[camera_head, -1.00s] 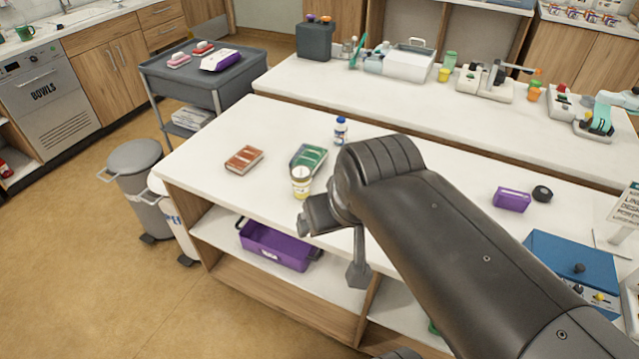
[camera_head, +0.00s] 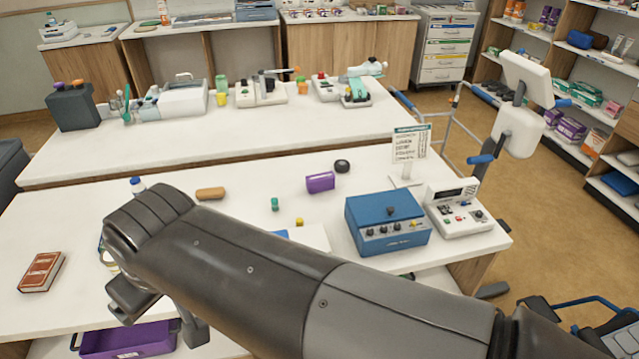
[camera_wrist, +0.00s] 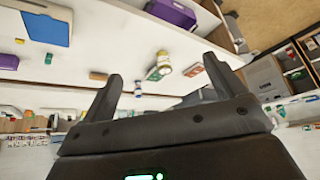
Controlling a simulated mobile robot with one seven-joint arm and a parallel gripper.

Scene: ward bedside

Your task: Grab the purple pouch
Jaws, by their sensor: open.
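The purple pouch (camera_head: 320,182) lies on the near white table, right of the middle in the head view, beside a round black object (camera_head: 342,166). A purple thing at the left edge of the wrist view (camera_wrist: 8,61) looks like the same pouch. My gripper (camera_wrist: 162,68) is open, with its two fingers wide apart and nothing between them. In the head view my gripper (camera_head: 155,305) is at the table's front edge, lower left, well away from the pouch. My arm crosses the lower part of that view and hides some of the table.
A blue device (camera_head: 388,222) and a white device (camera_head: 460,208) stand right of the pouch, with a sign (camera_head: 411,143) behind. A brown case (camera_head: 210,193) and small bottles lie to its left. A red book (camera_head: 41,272) lies far left. A purple bin (camera_head: 128,340) sits on the shelf below.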

